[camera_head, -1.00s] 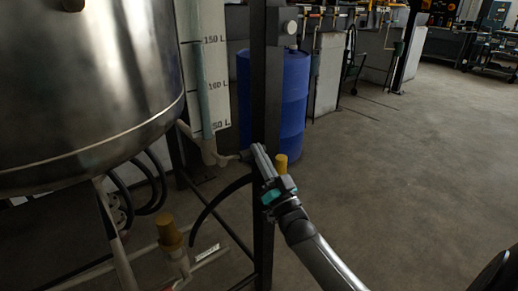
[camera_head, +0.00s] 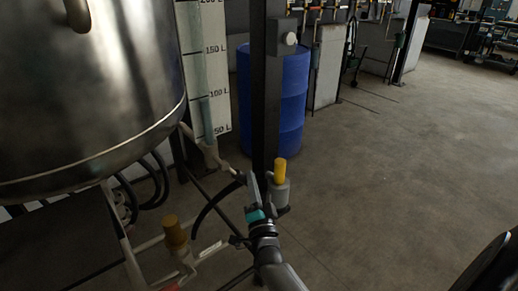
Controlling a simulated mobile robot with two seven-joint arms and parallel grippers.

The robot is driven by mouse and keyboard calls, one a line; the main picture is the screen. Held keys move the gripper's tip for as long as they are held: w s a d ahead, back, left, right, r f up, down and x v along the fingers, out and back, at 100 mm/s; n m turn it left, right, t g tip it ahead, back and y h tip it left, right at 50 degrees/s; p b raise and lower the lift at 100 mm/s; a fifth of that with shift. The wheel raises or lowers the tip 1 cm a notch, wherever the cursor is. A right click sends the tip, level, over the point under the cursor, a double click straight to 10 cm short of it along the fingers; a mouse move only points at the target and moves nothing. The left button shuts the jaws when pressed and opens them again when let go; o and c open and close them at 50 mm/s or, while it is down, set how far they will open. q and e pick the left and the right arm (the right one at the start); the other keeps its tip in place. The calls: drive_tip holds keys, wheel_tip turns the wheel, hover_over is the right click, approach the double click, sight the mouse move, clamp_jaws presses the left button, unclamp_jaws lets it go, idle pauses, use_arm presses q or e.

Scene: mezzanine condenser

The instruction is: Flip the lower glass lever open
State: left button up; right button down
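The sight glass (camera_head: 206,108) with its litre scale stands beside the steel tank, left of a dark post. A pale pipe (camera_head: 213,158) runs from its lower end toward my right gripper (camera_head: 258,182). A yellow-topped grey fitting (camera_head: 280,172) stands upright just right of the fingers; I cannot tell if they touch it. My fingers point up and away, in front of the post. The lower glass lever cannot be made out clearly; the gripper covers this area. Whether the fingers are open or shut is unclear. My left gripper is out of view.
The steel tank (camera_head: 85,80) fills the upper left. The dark post (camera_head: 266,100) rises behind my gripper, with a blue drum (camera_head: 294,100) beyond it. A second yellow-brown-topped fitting (camera_head: 175,233) and pipes are at lower left. The floor (camera_head: 400,180) at right is clear.

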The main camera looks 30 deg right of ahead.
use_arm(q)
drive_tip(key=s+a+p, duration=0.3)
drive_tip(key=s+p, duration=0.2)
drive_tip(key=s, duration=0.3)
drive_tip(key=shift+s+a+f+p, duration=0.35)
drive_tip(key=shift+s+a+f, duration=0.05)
use_arm(e)
drive_tip(key=shift+s+a+f+m+g, duration=0.1)
drive_tip(key=shift+a+f+m+g, duration=0.4)
drive_tip(key=shift+a+m, duration=0.55)
drive_tip(key=shift+a+f+m+g, duration=0.25)
drive_tip(key=shift+a+m+g, duration=0.4)
drive_tip(key=shift+m, duration=0.7)
drive_tip(key=shift+s+a+f+m+g, duration=0.1)
drive_tip(key=shift+a+f+m+g, duration=0.3)
drive_tip(key=shift+a+m+g, duration=0.6)
drive_tip(key=shift+d+t, duration=0.2)
drive_tip(key=shift+t, duration=0.15)
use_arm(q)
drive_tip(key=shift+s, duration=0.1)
use_arm(e)
drive_tip(key=shift+w, duration=0.1)
